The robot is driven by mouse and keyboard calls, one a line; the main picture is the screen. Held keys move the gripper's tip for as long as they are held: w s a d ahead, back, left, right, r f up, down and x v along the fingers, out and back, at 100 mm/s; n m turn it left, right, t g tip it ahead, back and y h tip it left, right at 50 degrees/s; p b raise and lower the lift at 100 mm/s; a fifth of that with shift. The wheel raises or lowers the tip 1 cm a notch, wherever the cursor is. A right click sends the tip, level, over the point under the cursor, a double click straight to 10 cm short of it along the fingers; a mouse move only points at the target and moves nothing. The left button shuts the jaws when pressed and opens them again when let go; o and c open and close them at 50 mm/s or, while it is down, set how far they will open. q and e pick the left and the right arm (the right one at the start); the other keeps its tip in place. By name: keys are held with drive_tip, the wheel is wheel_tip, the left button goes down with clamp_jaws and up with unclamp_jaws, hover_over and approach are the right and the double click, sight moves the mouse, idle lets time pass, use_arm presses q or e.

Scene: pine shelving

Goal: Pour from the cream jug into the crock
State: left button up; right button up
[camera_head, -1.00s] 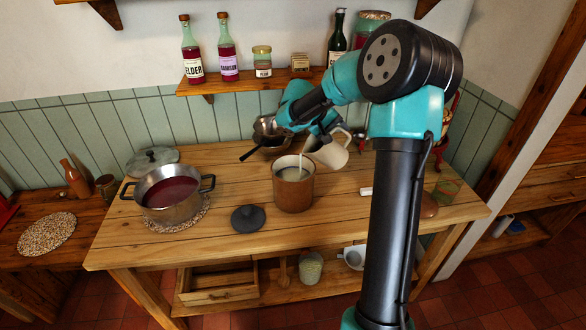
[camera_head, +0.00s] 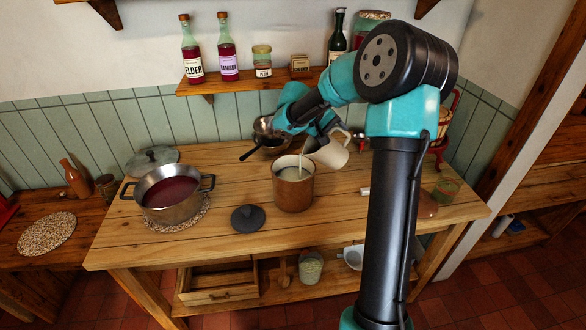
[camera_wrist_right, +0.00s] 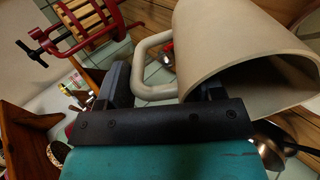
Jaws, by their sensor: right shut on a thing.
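The cream jug (camera_head: 332,154) is tipped to the left above and just right of the crock (camera_head: 293,190) in the head view. A thin pale stream runs from its lip into the brown crock, which holds pale liquid. My right gripper (camera_head: 332,128) is shut on the jug's handle, partly hidden by my own arm. In the right wrist view the jug (camera_wrist_right: 240,45) is tilted with its mouth toward the lower right, and its handle (camera_wrist_right: 150,60) runs to the dark gripper fingers (camera_wrist_right: 165,90). My left gripper is not in view.
A pot of dark red liquid (camera_head: 172,208) stands left on a woven mat. A dark round lid (camera_head: 248,218) lies left of the crock. A pan (camera_head: 268,138) sits behind the crock. A red-framed press (camera_head: 445,130) stands at the right.

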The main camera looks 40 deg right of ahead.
drive_tip(key=shift+w+a+h, duration=0.15)
drive_tip(key=shift+a+h, duration=0.1)
drive_tip(key=shift+h, duration=0.15)
idle(1.4)
drive_tip(key=shift+d, duration=0.1)
